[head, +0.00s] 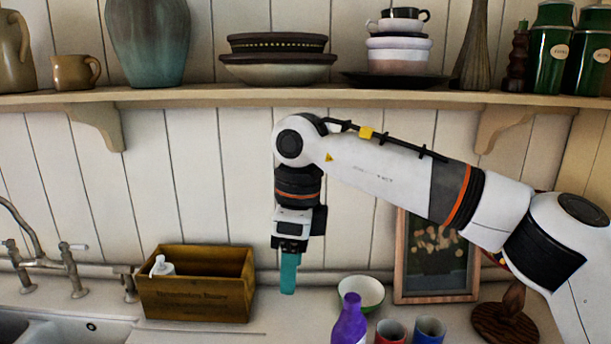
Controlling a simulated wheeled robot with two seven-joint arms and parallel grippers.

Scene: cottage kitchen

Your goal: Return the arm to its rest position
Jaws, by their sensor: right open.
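My right arm (390,180) comes in from the right, raised and bent at the elbow, with its wrist pointing down. My right gripper (288,275) hangs above the counter, between the wooden box and the white bowl. Its teal finger part points down and nothing shows held in it. The gripper is seen nearly side-on, so the gap between the fingers is hidden. My left gripper is not in view.
A wooden box (195,300) with a white bottle (162,266) stands left. A bowl (371,288), purple bottle (349,322), red cup (389,332), blue cup (429,330) and framed picture (437,265) are right. A shelf (300,97) with crockery runs above.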

